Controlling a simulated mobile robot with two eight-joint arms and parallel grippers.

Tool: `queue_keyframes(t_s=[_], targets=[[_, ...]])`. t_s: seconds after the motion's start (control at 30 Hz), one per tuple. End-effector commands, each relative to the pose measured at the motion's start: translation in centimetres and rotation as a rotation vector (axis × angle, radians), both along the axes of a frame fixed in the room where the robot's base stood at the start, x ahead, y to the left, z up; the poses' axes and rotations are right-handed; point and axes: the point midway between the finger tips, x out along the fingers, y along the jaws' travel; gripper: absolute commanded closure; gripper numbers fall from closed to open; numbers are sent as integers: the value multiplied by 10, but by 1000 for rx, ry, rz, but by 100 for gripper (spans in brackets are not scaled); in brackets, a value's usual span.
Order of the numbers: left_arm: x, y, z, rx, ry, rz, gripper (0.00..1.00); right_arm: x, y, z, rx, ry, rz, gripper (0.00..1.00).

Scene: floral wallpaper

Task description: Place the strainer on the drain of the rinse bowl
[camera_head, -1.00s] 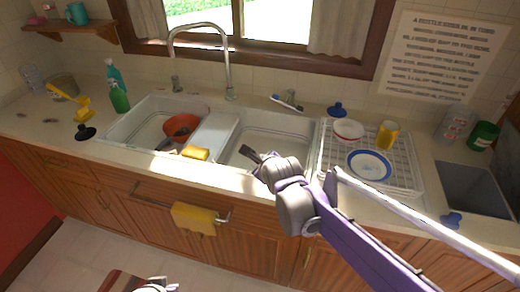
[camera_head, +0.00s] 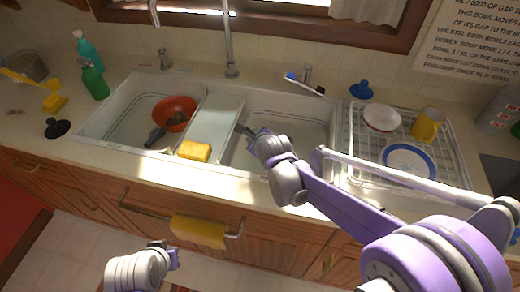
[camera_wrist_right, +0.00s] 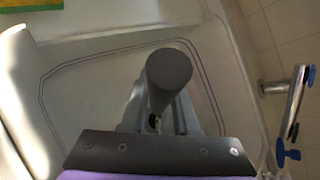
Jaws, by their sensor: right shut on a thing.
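My right gripper (camera_head: 254,134) is over the right sink bowl (camera_head: 300,129). It is shut on a dark grey, round-ended thing (camera_wrist_right: 169,70), which sticks up toward the camera in the right wrist view; I cannot tell for sure that it is the strainer. In the head view only a small dark bit of it shows past the fingers. The drain of the right bowl is not visible, with the held thing and gripper covering part of the floor. My left gripper (camera_head: 166,254) is low in front of the cabinets, away from the sink; its fingers are unclear.
The left bowl holds a red bowl (camera_head: 174,112) and a dark handle (camera_head: 155,137). A yellow sponge (camera_head: 195,151) lies at the divider's front. A dish rack (camera_head: 440,155) stands right. A black plug (camera_head: 57,128) and a blue plug (camera_head: 361,90) sit on the counter. A tap (camera_head: 228,45) rises behind.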

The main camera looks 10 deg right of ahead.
Motion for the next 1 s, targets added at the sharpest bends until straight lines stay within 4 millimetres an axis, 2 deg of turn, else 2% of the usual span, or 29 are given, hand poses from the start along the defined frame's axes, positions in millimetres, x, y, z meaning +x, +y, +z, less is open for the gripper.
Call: queue_keyframes(t_s=[0.03, 0.2, 0.4, 0.83, 0.87, 1.0], targets=[[0, 0, -1, 0, 0, 0, 100, 0, 0, -9, 0, 0, 0, 100], [0, 0, -3, 0, 1, 0, 100, 0, 0, -24, 0, 0, 0, 100], [-1, 0, -7, 0, 2, 0, 100, 0, 0, -52, 0, 0, 0, 100], [-1, 0, -10, 0, 4, 0, 100, 0, 0, -60, 0, 0, 0, 100], [-2, 0, -10, 0, 4, 0, 100, 0, 0, -61, 0, 0, 0, 70], [-1, 0, -10, 0, 3, 0, 100, 0, 0, -59, 0, 0, 0, 44]])
